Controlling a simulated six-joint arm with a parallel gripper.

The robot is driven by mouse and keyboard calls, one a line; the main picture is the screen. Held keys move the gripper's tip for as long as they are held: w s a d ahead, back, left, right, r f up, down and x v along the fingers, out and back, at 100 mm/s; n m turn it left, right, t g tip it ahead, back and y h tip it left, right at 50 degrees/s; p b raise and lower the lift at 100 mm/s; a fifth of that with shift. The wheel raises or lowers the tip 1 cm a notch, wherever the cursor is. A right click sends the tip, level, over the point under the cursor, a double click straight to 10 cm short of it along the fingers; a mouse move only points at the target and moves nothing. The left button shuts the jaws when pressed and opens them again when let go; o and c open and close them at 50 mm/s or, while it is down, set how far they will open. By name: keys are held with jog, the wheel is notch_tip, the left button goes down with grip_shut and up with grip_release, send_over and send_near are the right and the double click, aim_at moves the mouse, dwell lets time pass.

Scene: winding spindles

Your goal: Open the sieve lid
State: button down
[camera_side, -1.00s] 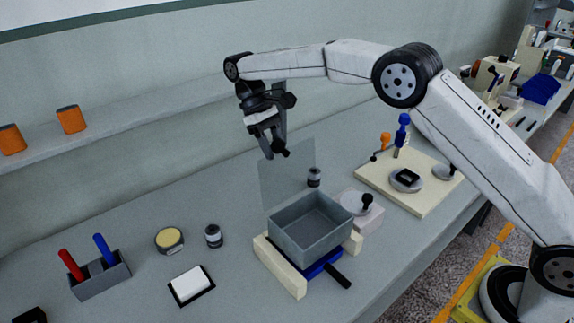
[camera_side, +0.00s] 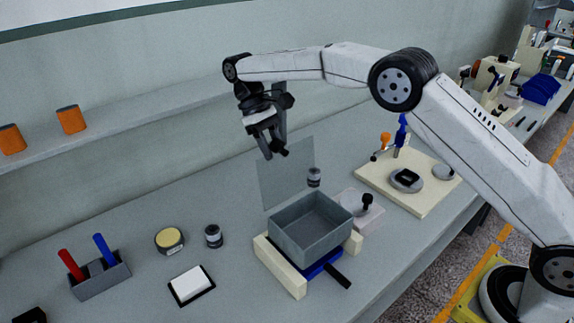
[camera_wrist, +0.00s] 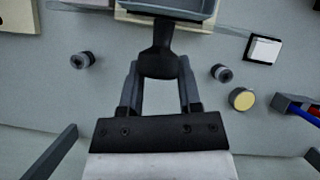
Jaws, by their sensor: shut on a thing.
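The sieve (camera_side: 312,245) is an open-topped grey box on a cream stand with a blue part beneath it. Its lid (camera_side: 283,182) is a thin grey panel standing nearly upright at the back edge, so the box's inside shows. My gripper (camera_side: 273,150) is at the lid's upper edge. In the wrist view my gripper (camera_wrist: 158,75) is shut on the dark lid handle (camera_wrist: 160,52), which lies between its fingertips. The sieve also shows in part at the top of the wrist view (camera_wrist: 185,6).
A small dark jar (camera_side: 314,177) stands behind the sieve, and a pale block with a black knob (camera_side: 367,203) to its right. A cream board (camera_side: 425,205) is farther right. Another jar (camera_side: 213,236), a yellow-topped tin (camera_side: 169,240) and a white pad (camera_side: 190,284) lie left.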

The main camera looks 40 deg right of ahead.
jog(key=shift+f, duration=0.2)
dwell(0.4)
jog(key=shift+c, duration=1.3)
grip_release()
jog(key=shift+r, duration=0.2)
jog(key=shift+r, duration=1.35)
jog(key=shift+s+r, duration=0.2)
jog(key=shift+r, duration=0.1)
jog(key=s+r, duration=0.1)
jog(key=r, duration=0.1)
jog(key=s+r, duration=0.1)
jog(key=s, duration=0.1)
jog(key=s+r, duration=0.1)
jog(key=r, duration=0.1)
jog(key=shift+s+d+r, duration=0.3)
jog(key=shift+d, duration=0.1)
jog(key=s+d+r, duration=0.1)
jog(key=s+r, duration=0.3)
jog(key=s, duration=0.5)
jog(key=shift+d, duration=0.2)
